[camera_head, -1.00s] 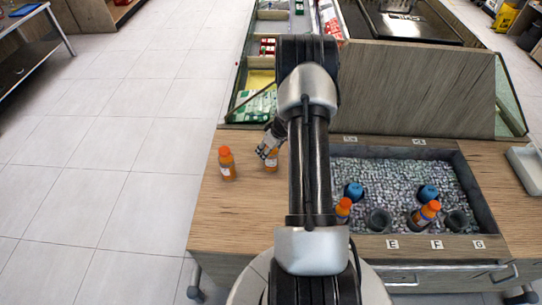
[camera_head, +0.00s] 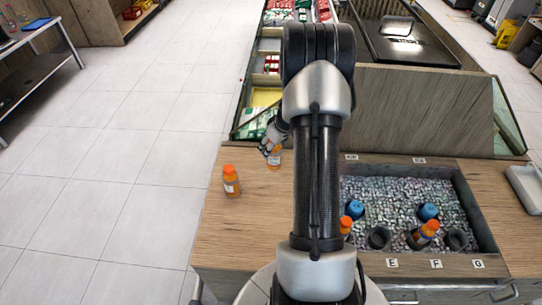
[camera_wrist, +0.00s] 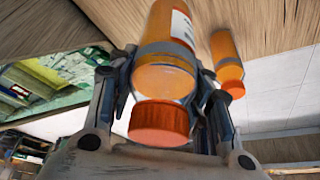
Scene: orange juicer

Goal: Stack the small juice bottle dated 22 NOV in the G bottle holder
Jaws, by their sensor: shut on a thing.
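My gripper (camera_head: 272,146) is shut on a small orange juice bottle (camera_head: 274,161) at the left of the counter, partly hidden behind the fingers. In the wrist view the fingers close around this bottle (camera_wrist: 165,85) near its orange cap. A white label shows on it, but the date is unreadable. A second orange bottle (camera_head: 231,183) stands upright to its left, apart from it. The dark round G bottle holder (camera_head: 456,239) sits at the right of the sunken bin, behind the G label (camera_head: 478,264), and looks empty.
The pebbled bin (camera_head: 400,190) has a raised rim. The E holder (camera_head: 379,238) looks empty; a tilted orange bottle (camera_head: 424,236) is at F. Two blue-capped items (camera_head: 354,209) stand behind. My arm partly hides another orange-capped bottle (camera_head: 346,226). A wooden panel (camera_head: 425,110) rises behind.

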